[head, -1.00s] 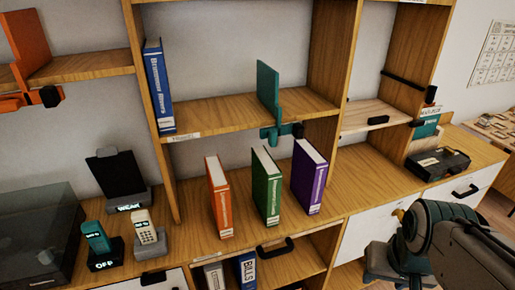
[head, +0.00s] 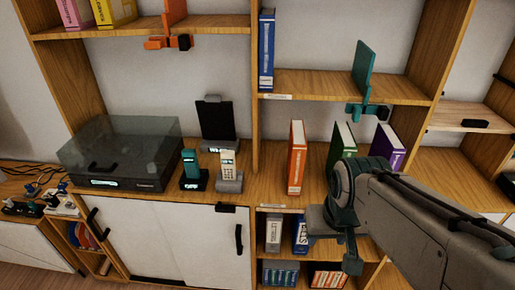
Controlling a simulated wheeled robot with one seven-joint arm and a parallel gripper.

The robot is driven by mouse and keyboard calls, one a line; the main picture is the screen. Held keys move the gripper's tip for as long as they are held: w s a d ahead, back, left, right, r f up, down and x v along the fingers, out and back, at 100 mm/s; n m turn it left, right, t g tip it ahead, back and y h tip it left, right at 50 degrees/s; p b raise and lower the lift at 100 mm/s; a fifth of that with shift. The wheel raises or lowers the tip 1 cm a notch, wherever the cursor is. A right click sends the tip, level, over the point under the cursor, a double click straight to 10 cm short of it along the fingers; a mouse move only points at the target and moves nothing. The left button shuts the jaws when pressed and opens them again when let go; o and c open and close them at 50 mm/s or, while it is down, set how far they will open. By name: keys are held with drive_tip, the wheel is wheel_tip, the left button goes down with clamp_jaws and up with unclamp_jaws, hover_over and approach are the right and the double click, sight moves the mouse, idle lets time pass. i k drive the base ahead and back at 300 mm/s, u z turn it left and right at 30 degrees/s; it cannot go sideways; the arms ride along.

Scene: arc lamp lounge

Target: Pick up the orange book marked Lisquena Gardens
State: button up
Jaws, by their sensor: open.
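An orange book (head: 296,158) stands upright on the wooden counter of the shelf unit, near the middle of the head view. Its spine faces me, but the lettering is too small to read. A green book (head: 342,142) and a purple book (head: 388,148) stand to its right, with gaps between them. My gripper (head: 338,240) is open and empty, in front of the counter, lower and to the right of the orange book. It is apart from the book. My wrist hides the lower part of the green book.
Two handsets (head: 226,165) in docks and a dark stand (head: 217,122) are left of the book, beyond them a glass-lidded box (head: 120,155). A teal bookend (head: 362,70) and a blue book (head: 266,50) are on the shelf above. More binders (head: 273,235) fill the cubby below.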

sight(297, 148)
drive_tip(key=z, duration=2.45)
drive_tip(key=k, duration=1.1)
drive_tip(key=u, duration=1.8)
drive_tip(key=i, duration=0.5)
drive_tip(key=z, duration=0.15)
